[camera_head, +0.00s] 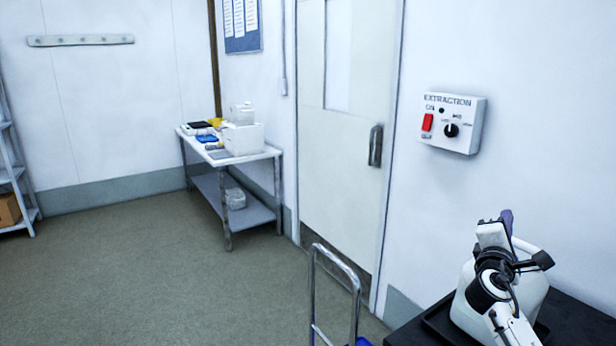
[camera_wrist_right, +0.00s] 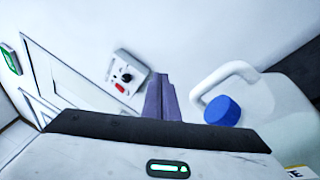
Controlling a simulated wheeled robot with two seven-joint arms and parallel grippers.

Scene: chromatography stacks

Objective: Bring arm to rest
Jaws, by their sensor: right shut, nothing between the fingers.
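My right gripper (camera_head: 507,222) is at the lower right of the head view, raised in front of a white jug (camera_head: 535,290). In the right wrist view its purple fingers (camera_wrist_right: 160,100) are together with nothing between them. They point towards the wall. The jug also shows in the wrist view (camera_wrist_right: 275,105), to the right of the fingers, with a blue cap (camera_wrist_right: 222,111) and a looped handle. I cannot tell the exact gap between gripper and jug. My left gripper is in neither view.
The jug stands on a black tray (camera_head: 437,322) on a dark bench (camera_head: 590,325). A white extraction control box (camera_head: 452,123) is on the wall above. A metal trolley handle (camera_head: 334,262) is near the door (camera_head: 345,170). A side table (camera_head: 266,153) is farther back; open floor lies left.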

